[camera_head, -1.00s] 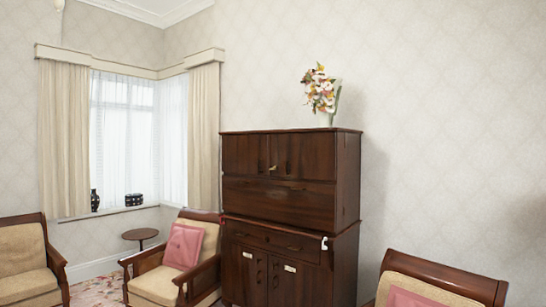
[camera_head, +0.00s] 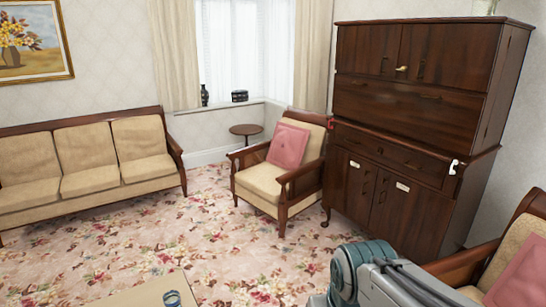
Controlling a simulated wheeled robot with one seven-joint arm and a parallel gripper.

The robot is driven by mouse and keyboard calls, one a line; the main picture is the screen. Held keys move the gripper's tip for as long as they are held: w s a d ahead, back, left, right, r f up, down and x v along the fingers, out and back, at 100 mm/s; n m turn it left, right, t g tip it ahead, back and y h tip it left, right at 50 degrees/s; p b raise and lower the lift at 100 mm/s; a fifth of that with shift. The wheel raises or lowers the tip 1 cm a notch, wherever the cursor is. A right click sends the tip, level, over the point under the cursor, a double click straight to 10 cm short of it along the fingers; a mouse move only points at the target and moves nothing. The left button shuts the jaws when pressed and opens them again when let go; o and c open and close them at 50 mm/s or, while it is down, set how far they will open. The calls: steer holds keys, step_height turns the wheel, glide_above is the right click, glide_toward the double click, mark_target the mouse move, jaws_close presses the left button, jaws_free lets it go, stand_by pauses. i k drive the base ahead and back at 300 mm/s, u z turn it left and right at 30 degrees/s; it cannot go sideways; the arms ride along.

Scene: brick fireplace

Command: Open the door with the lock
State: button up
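A tall dark wooden cabinet (camera_head: 490,100) stands at the right against the wall. Its upper part has two doors side by side, and a small brass-coloured lock or knob (camera_head: 402,69) sits near where they meet. A drop front or wide drawer panel (camera_head: 405,98) lies below them. The lower part has a drawer and two lower doors (camera_head: 372,195) with pale labels and dark handles. All the doors look closed. Part of my teal and grey arm shows at the bottom right, in front of the cabinet's base. My gripper's fingers are not visible.
An armchair (camera_head: 262,186) with a pink cushion stands left of the cabinet, and another (camera_head: 500,262) stands at the right. A beige sofa (camera_head: 85,172) is at the left. A low table (camera_head: 135,295) bears a blue object (camera_head: 172,298). Flowered carpet (camera_head: 190,235) lies open between.

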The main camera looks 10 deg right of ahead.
mark_target(462, 56)
steer(key=z, duration=0.05)
steer(key=i, duration=1.8)
steer(key=z, duration=1.05)
steer(key=i, duration=1.65)
steer(key=z, duration=0.85)
steer(key=i, duration=0.25)
steer(key=z, duration=0.2)
